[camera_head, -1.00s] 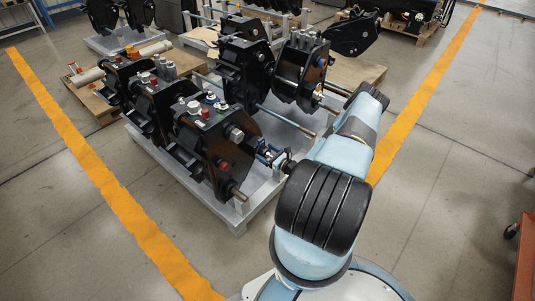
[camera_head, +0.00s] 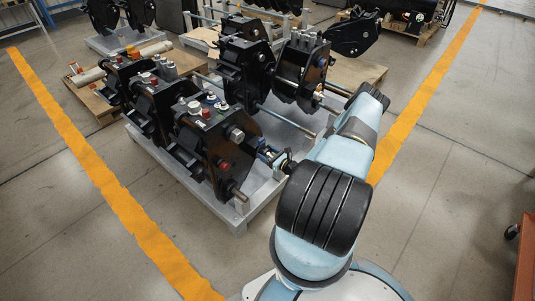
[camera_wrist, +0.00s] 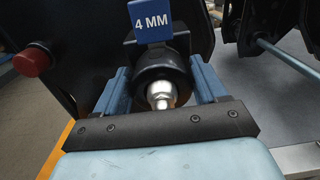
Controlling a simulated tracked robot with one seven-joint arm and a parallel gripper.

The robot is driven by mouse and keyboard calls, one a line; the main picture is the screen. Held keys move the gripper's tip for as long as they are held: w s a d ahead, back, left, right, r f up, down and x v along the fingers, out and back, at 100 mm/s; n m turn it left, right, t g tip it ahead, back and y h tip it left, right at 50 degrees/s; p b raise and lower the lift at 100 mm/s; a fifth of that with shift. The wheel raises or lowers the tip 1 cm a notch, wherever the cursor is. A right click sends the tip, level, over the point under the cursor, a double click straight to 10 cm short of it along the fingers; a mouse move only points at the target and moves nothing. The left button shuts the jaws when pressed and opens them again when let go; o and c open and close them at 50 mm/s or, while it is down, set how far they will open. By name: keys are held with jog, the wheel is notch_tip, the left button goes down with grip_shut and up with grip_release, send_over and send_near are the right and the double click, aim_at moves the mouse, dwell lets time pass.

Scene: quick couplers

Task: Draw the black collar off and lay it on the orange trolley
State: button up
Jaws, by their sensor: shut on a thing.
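The black collar (camera_wrist: 160,66) is a round dark piece between the two blue fingers of my gripper (camera_wrist: 161,84) in the wrist view. My gripper is shut on it, one finger on each side. A silver fitting (camera_wrist: 160,95) shows in front of the collar, and a blue tag reading "4 MM" (camera_wrist: 151,21) stands above it. In the head view my gripper (camera_head: 274,157) is beside the right flank of the nearest black coupler (camera_head: 226,150); the collar is too small to make out there. The orange trolley (camera_head: 526,262) shows only partly at the right edge.
Several black couplers stand on a grey pallet frame (camera_head: 238,222), with steel rods sticking out. A red knob (camera_wrist: 31,62) is left of my gripper in the wrist view. Floor between the frame and trolley is mostly open, crossed by a yellow line (camera_head: 405,115).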

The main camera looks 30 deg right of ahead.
jog(key=shift+s+d, duration=0.1)
jog(key=shift+s, duration=0.05)
jog(key=v, duration=0.8)
jog(key=shift+s+d, duration=0.15)
jog(key=shift+s, duration=0.1)
dwell(1.7)
jog(key=shift+s, duration=0.1)
dwell(0.3)
jog(key=v, duration=0.4)
dwell(0.5)
dwell(0.4)
